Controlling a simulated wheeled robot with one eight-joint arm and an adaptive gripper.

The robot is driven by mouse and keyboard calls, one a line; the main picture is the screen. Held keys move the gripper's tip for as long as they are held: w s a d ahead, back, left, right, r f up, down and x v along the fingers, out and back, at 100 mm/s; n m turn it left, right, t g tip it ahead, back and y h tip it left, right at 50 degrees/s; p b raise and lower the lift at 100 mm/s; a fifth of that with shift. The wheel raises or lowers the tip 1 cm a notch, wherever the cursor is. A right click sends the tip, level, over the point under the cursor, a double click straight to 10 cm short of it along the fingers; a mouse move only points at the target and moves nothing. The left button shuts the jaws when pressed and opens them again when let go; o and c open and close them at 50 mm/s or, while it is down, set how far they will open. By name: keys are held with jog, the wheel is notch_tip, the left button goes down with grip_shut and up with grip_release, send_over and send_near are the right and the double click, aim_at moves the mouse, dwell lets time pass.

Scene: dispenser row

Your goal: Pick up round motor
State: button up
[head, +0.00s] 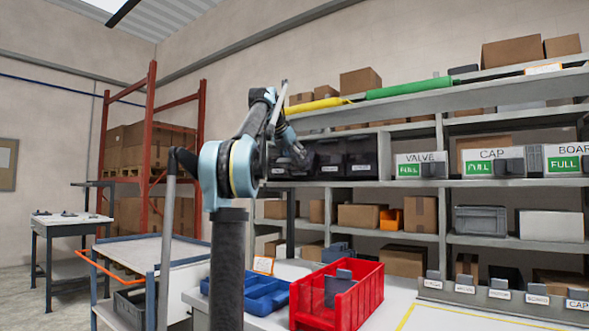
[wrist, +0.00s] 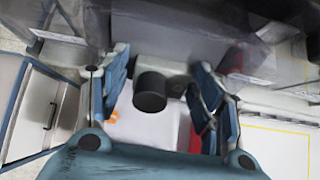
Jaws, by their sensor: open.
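A dark cylinder (wrist: 150,92), which looks like the round motor, shows in the wrist view between the two fingers of my gripper (wrist: 161,88). Its round end faces the camera. A visible gap separates it from the fingers on both sides, and the gripper is open. In the head view my gripper (head: 298,156) is at the dark bins (head: 330,157) on the middle shelf. I cannot make out the motor in the head view, and its support is unclear.
Below the shelf are a red bin (head: 345,302) and a blue tray (head: 262,293) on a white worktop. A cart (head: 150,250) stands at the left. Shelf boards lie close around my gripper.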

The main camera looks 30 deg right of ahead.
jog(key=c, duration=1)
jog(key=shift+o, duration=0.2)
jog(key=shift+r, duration=0.1)
jog(key=shift+r, duration=0.75)
jog(key=shift+s+a+f+t+h, duration=0.15)
jog(key=shift+a+t+h, duration=0.2)
jog(key=shift+h, duration=0.45)
jog(key=shift+s+a+f+t+h, duration=0.1)
jog(key=shift+a+t+h, duration=0.2)
jog(key=shift+h, duration=0.5)
jog(key=r, duration=0.2)
jog(key=a+r, duration=0.1)
jog(key=r, duration=0.1)
jog(key=a+r, duration=0.1)
jog(key=r, duration=0.1)
jog(key=shift+s, duration=0.4)
jog(key=s+a+r+y, duration=0.1)
jog(key=s+a, duration=0.3)
jog(key=a, duration=0.5)
jog(key=s+a+r+g+y, duration=0.1)
jog(key=s+a, duration=0.3)
jog(key=a, duration=0.6)
jog(key=shift+y, duration=0.5)
